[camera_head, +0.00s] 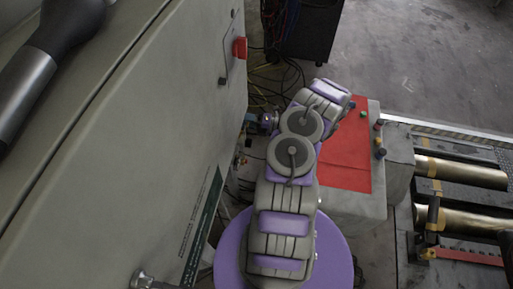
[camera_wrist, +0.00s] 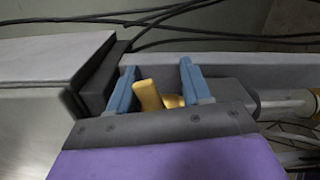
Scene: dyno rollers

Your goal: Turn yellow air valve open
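The yellow air valve handle (camera_wrist: 149,97) shows in the wrist view as a short, tilted yellow bar with a rounded yellow part beside it. My gripper (camera_wrist: 158,70) is open, with one blue finger on each side of the valve. The handle lies nearer the left finger; I cannot tell whether they touch. The valve's lower part is hidden behind the gripper's dark front plate. In the head view my gripper (camera_head: 250,118) is small, beside the grey cabinet's edge, and the valve cannot be made out there.
The large grey cabinet (camera_head: 125,120) fills the left of the head view. A grey box with a red top (camera_head: 347,160) and several knobs stands right of my arm. Brass rollers (camera_head: 460,172) lie farther right. Dark cables (camera_wrist: 215,38) run behind the valve in the wrist view.

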